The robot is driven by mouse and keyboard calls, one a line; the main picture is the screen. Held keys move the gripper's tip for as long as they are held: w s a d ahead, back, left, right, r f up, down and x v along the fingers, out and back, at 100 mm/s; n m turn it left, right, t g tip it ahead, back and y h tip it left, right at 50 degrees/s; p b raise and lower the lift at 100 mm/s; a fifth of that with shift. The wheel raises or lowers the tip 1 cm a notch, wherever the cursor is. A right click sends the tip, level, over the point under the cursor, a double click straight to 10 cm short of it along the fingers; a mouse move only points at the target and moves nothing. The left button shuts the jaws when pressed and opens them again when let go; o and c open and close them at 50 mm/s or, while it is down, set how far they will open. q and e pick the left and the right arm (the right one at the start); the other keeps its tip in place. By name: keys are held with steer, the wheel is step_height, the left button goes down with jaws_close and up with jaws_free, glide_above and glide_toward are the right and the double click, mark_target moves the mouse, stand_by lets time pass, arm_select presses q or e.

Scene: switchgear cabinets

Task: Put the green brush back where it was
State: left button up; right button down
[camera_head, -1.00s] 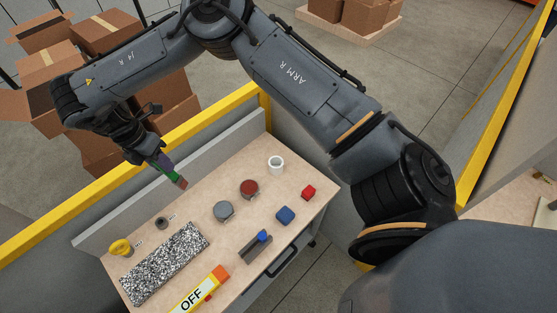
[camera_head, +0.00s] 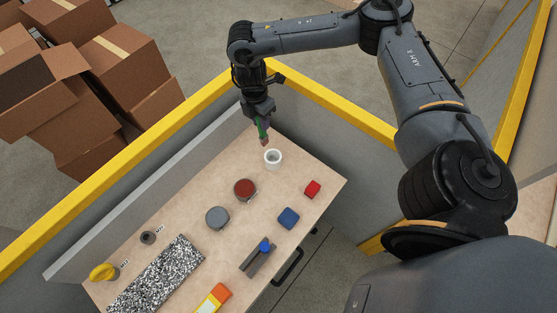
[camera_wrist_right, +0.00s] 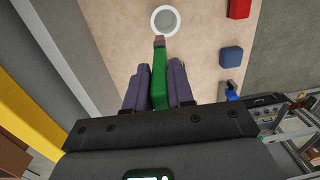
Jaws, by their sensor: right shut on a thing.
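The green brush (camera_wrist_right: 159,82) is held between the purple fingers of my right gripper (camera_wrist_right: 152,90) in the right wrist view. Its brown tip points toward a white cup (camera_wrist_right: 165,21). In the head view my right gripper (camera_head: 261,122) holds the brush (camera_head: 263,132) above the far corner of the table, with its tip just behind the white cup (camera_head: 273,159). The brush looks apart from the cup, but the height gap is hard to judge. The cup stands upright and looks empty. My left gripper is not in view.
On the table (camera_head: 170,208) are a dark red round container (camera_head: 245,189), a grey round container (camera_head: 217,218), a red block (camera_head: 313,188), a blue block (camera_head: 288,218), a blue-knobbed item (camera_head: 265,246) and a speckled slab (camera_head: 155,280). A grey wall (camera_head: 150,192) and yellow rail (camera_head: 130,168) run behind.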

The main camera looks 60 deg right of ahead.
steer(key=shift+t, duration=0.3)
steer(key=shift+s+d+f+b, duration=0.3)
steer(key=shift+s+f, duration=0.55)
steer(key=shift+f, duration=0.25)
steer(key=shift+s+d+f+b, duration=0.15)
steer(key=shift+s+f+b, duration=0.1)
steer(key=shift+s+f, duration=0.7)
steer(key=shift+w+f, duration=0.15)
step_height(320, 180, down, 10)
steer(key=b, duration=0.2)
steer(key=shift+r, duration=0.2)
